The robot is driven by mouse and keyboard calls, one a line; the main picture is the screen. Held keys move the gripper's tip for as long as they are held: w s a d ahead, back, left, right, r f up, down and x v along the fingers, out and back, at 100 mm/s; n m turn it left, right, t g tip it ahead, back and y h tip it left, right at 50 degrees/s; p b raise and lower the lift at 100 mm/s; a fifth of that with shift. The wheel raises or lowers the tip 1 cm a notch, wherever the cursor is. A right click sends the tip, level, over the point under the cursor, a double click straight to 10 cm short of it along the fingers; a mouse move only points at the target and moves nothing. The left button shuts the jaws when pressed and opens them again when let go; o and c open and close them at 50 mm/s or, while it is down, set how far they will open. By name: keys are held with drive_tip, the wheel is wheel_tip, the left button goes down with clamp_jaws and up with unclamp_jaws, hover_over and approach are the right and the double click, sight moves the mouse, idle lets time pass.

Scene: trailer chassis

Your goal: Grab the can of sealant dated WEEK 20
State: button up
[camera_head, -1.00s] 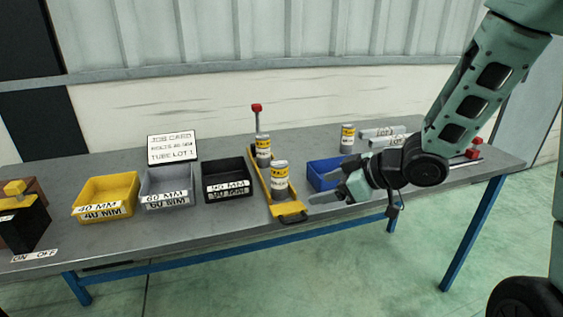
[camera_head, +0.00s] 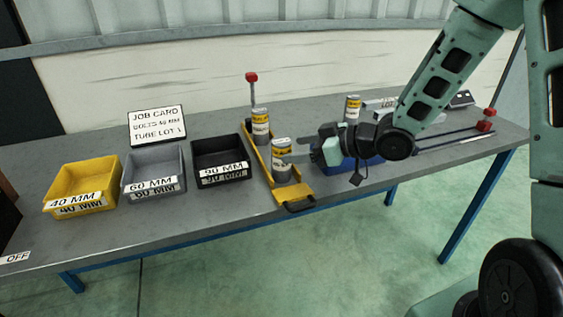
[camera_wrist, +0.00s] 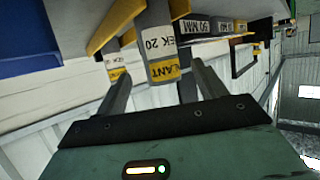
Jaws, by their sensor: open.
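The sealant can dated WEEK 20 shows in the wrist view (camera_wrist: 158,35), its label reading "EK 20" with a yellow band. It stands between my spread fingers, and I cannot tell whether they touch it. In the head view this looks like the near can (camera_head: 282,158) in the yellow carrier (camera_head: 296,194). My gripper (camera_head: 302,157) is open just right of it; its fingers also show in the wrist view (camera_wrist: 160,72). A second can (camera_head: 261,124) stands farther back in the carrier, its date unreadable. A third can (camera_head: 352,107) stands behind my arm.
A blue bin (camera_head: 356,169) sits under my wrist, partly hidden. Yellow (camera_head: 80,200), grey (camera_head: 153,182) and black (camera_head: 221,174) bins stand left of the carrier. A red-topped post (camera_head: 252,80) rises at its far end. A job card (camera_head: 157,125) stands behind the bins.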

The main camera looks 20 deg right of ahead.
sight(275, 152)
drive_tip(key=x, duration=0.7)
drive_tip(key=shift+a, duration=0.1)
drive_tip(key=shift+c, duration=0.2)
